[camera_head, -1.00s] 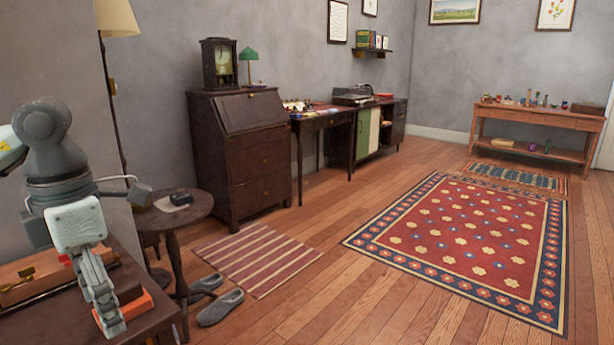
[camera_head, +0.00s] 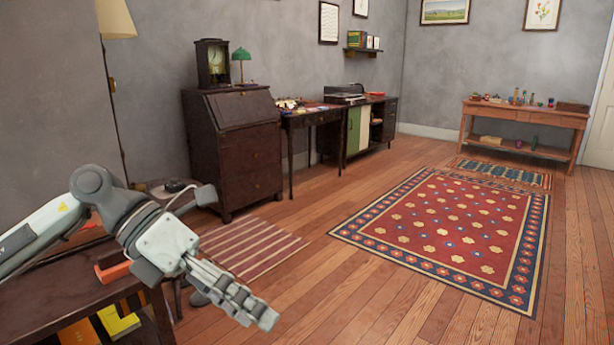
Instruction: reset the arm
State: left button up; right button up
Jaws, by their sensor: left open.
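My left arm comes in from the left, and its gripper (camera_head: 255,316) points down to the right over the floor, past the end of the dark table at lower left. The gripper is open, and nothing shows between its fingers. The grey wrist is in front of the small round table and part of the striped mat. My right gripper is not in view.
A dark table (camera_head: 60,295) with an orange object (camera_head: 115,271) on it stands at lower left. A striped mat (camera_head: 255,250) and a large red rug (camera_head: 450,235) lie on open wooden floor. A dark bureau (camera_head: 235,150) stands by the wall.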

pick_arm(q)
jog(key=w+d+r+n+t+h, duration=0.2)
jog(key=w+d+r+n+h, duration=0.2)
jog(key=d+r+n+h, duration=0.25)
jog(key=w+a+f+n+t+h, duration=0.15)
jog(key=w+a+n+t, duration=0.25)
jog(key=w+n+t, duration=0.7)
jog(key=w+a+f+n+t+y, duration=0.2)
jog(key=a+f+n+t+y, duration=0.1)
jog(key=a+f+n+y, duration=0.6)
jog(key=w+a+f+n+t+y, duration=0.3)
jog(key=a+f+n+y, duration=0.2)
jog(key=f+n, duration=0.4)
jog(key=s+a+f+n+g+y, duration=0.25)
jog(key=s+f, duration=0.35)
jog(key=f, duration=0.6)
jog(key=s+a+f+n+g+y, duration=0.2)
jog(key=s+a+f+g, duration=0.3)
jog(key=f, duration=0.6)
jog(key=s+f+n+g, duration=0.1)
jog(key=s+f+g, duration=0.2)
jog(key=s+f, duration=0.4)
jog(key=s+f+n+g, duration=0.2)
jog(key=s+f, duration=0.5)
jog(key=s, duration=0.6)
jog(key=shift+s+g, duration=0.25)
jog(key=shift+g, duration=0.5)
jog(key=shift+f, duration=0.1)
